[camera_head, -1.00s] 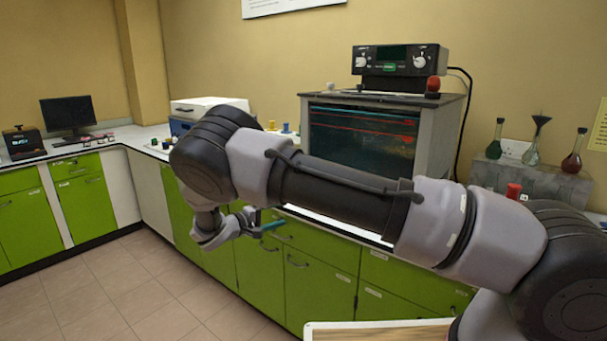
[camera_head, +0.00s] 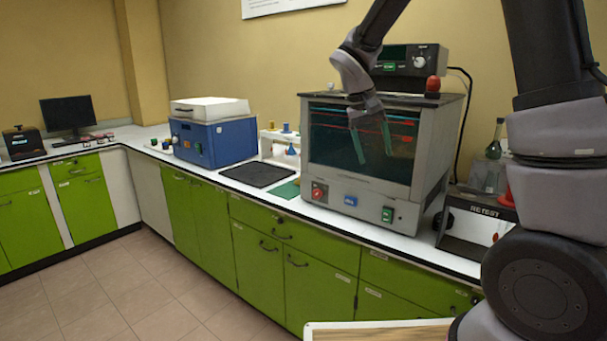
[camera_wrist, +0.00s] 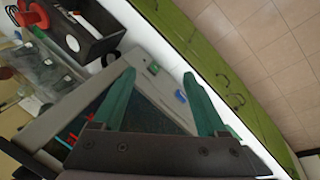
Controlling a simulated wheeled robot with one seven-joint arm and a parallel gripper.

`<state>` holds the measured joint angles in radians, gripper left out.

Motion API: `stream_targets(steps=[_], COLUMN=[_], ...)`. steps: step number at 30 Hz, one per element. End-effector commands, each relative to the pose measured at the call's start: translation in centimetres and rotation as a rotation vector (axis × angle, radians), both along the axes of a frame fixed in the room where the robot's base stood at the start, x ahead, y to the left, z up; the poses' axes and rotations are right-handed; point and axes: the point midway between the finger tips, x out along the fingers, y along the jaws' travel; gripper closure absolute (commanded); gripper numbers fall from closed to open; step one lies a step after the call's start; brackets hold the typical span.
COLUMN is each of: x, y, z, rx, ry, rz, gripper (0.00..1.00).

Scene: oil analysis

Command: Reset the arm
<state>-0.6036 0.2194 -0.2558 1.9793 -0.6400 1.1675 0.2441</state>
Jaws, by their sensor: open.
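My gripper (camera_head: 373,140) is raised in front of the glass-fronted machine in the head view, its green fingers apart and pointing down. Nothing is between them. In the wrist view the two green fingers of my gripper (camera_wrist: 160,95) are spread, with the machine's grey frame and dark window behind them. My arm rises on the right side of the head view and bends over at the top, partly out of the picture. It hides part of the shelf at the right.
The grey machine (camera_head: 428,165) has red, blue and green buttons and a control box on top. A blue box (camera_head: 215,145), a black mat (camera_head: 257,174) and a small bottle rack (camera_head: 266,143) share the white counter. A RETEST bin (camera_head: 480,225) stands right. Floor is clear.

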Motion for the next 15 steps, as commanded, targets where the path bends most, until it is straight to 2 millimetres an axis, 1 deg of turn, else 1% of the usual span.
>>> stream_targets(steps=[1,6,8,12,15], x=[-1.3,-5.8,-7.5,-11.5,-14.4], y=[-1.2,-3.8,-4.5,-5.8,-6.5], z=[1.6,5.8,7.1,9.6,11.0], rx=[0.062,0.244,0.302,0.417,0.483], ry=[-0.022,-0.1,-0.136,-0.235,-0.316], rz=[-0.026,-0.088,-0.109,-0.146,-0.17], gripper=[0.24,0.24,0.24,0.24,0.24])
